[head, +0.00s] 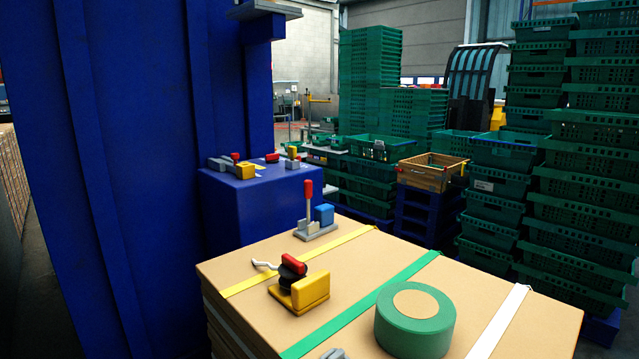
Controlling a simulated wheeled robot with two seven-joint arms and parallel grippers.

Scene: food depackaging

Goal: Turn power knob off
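A red knob (294,263) sits on a round black base (291,282) beside a yellow block (311,290) on a cardboard-topped stack (375,262) in front of me. A pale, wavy wire or lever sticks out to its left. I cannot tell whether this is the power knob, or which setting it is in. More small red and yellow switch-like parts (244,170) lie on the blue cabinet (260,200) behind. Neither of my grippers can be made out in the head view.
A green tape roll (415,318) and a grey clamp with a red upright handle (309,195) stand on the stack. A tall blue machine (110,150) blocks the left. Green crates (575,150) fill the right. A small grey piece at the bottom edge is unclear.

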